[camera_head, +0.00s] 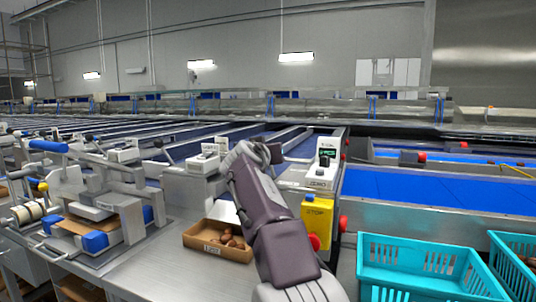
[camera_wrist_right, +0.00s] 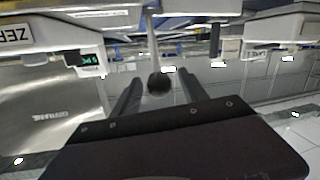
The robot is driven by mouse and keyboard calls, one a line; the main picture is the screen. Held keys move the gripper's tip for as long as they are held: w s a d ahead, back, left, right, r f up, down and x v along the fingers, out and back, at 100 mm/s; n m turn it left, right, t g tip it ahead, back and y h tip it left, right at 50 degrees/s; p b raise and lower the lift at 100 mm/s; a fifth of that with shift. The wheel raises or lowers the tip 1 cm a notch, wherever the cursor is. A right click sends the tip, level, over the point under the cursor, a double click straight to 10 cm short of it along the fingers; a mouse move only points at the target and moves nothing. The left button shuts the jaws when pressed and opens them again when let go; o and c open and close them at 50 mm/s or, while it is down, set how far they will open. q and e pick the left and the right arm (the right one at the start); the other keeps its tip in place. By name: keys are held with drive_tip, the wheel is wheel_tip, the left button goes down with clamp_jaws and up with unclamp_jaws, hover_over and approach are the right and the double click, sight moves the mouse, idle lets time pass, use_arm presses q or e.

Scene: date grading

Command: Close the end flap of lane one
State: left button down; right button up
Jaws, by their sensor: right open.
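My right arm rises from the bottom of the head view, and its gripper (camera_head: 262,150) is over the lane ends, beside the weighing unit with a green display (camera_head: 327,152). In the right wrist view, the right gripper (camera_wrist_right: 158,92) is open, with one dark finger on each side of a round black knob (camera_wrist_right: 158,83) on a pale rod. I cannot tell whether the fingers touch the knob. The end flap itself cannot be made out, and the arm covers part of that lane end. A lane number is not readable. My left gripper is not in view.
An open cardboard box (camera_head: 205,246) with dates stands on the steel bench, left of my arm. A yellow stop box (camera_head: 317,216) with red buttons is close on the right. Teal crates (camera_head: 425,262) stand at the lower right. A taping machine (camera_head: 100,215) is at left.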

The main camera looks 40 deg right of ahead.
drive_tip(key=v, duration=0.6)
drive_tip(key=shift+b, duration=0.35)
drive_tip(key=shift+a, duration=0.1)
